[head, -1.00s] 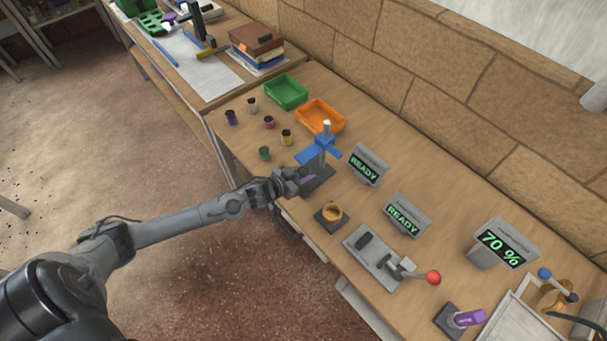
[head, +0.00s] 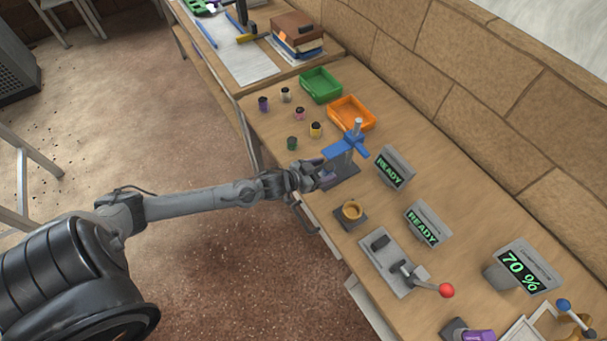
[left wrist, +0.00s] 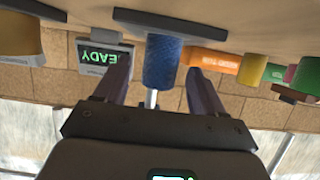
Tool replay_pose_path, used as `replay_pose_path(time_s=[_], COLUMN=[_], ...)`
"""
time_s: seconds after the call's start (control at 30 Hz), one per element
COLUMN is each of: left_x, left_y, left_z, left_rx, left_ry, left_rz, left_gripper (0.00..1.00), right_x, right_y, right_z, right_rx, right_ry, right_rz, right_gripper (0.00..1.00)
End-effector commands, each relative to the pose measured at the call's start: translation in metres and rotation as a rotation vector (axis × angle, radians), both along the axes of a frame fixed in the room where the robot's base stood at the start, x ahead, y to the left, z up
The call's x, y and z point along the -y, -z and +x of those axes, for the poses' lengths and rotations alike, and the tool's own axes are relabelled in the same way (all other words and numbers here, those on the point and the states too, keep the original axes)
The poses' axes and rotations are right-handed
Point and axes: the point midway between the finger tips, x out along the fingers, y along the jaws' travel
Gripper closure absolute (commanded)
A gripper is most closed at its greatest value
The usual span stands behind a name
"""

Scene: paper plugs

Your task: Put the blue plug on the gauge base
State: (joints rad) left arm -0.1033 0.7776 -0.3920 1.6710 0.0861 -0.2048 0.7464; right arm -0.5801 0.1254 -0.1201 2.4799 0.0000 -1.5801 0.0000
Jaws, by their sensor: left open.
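I cannot tell whether this cylinder is a separate plug. My left gripper (head: 326,178) is open beside the stand; in the left wrist view its fingers (left wrist: 160,85) lie on either side of the cylinder, with gaps. My right gripper is out of view.
Several small plugs, including a yellow one (head: 316,129) and a green one (head: 292,143), stand near the green tray (head: 320,86) and orange tray (head: 352,113).

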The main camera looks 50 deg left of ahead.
Motion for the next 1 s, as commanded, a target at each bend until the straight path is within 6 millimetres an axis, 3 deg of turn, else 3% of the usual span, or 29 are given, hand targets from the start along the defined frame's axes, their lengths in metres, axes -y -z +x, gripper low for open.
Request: replay_pose_path(time_s=[0.3,0.67,0.83,1.0], left_x=[-0.008,-0.011,0.009,0.053], left_y=[-0.021,-0.034,-0.029,-0.023], left_z=[-0.051,-0.083,-0.098,-0.129], left_rx=[-0.004,-0.006,-0.072,-0.255], left_ry=[0.001,-0.003,-0.05,-0.118], left_rz=[0.0,0.001,0.014,0.059], left_gripper=[0.3,0.3,0.3,0.3], right_x=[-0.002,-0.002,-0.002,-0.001], right_y=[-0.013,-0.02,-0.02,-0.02], right_z=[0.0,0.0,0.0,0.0], right_rx=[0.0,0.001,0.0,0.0], right_ry=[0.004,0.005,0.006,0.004], right_rz=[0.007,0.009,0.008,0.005], right_gripper=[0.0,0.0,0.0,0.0])
